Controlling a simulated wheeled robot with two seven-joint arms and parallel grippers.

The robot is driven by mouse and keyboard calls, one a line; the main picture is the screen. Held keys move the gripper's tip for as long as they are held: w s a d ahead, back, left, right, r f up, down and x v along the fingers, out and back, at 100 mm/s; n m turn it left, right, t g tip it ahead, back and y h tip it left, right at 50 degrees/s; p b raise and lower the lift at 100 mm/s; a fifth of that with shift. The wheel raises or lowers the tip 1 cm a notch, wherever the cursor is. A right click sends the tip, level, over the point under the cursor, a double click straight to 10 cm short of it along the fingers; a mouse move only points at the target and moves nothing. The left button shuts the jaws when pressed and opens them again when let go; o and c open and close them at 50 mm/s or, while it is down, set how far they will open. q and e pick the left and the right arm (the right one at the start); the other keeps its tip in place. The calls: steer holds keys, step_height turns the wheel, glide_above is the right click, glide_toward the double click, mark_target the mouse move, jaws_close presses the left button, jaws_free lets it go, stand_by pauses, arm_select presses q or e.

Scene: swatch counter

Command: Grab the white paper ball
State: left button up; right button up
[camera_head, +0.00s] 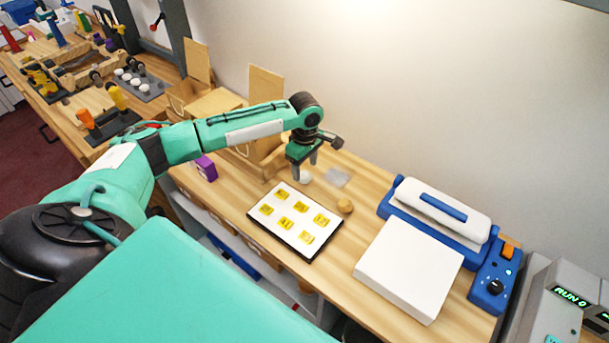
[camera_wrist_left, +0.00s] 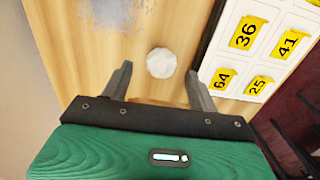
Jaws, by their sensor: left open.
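In the left wrist view the paper ball (camera_wrist_left: 161,62) shows as a small faceted white lump, whole and uncovered. My left gripper (camera_head: 303,165) points down over it with its fingers apart. In the wrist view the fingertips of my left gripper (camera_wrist_left: 159,69) lie on either side of the ball in the picture, with gaps on both sides. I cannot tell the exact height left. My right gripper is out of view.
A tan round lump (camera_head: 345,206) and a translucent patch (camera_head: 337,177) lie close by. A white block (camera_head: 408,268) and a blue-white press (camera_head: 438,212) are at right. A purple box (camera_head: 206,168) is left.

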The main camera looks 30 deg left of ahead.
mark_target(305, 173)
arm_select(q)
step_height(305, 173, down, 3)
steer(key=shift+s+f, duration=0.1)
steer(key=shift+c, duration=0.4)
steer(key=c, duration=1)
steer(key=shift+o, duration=0.2)
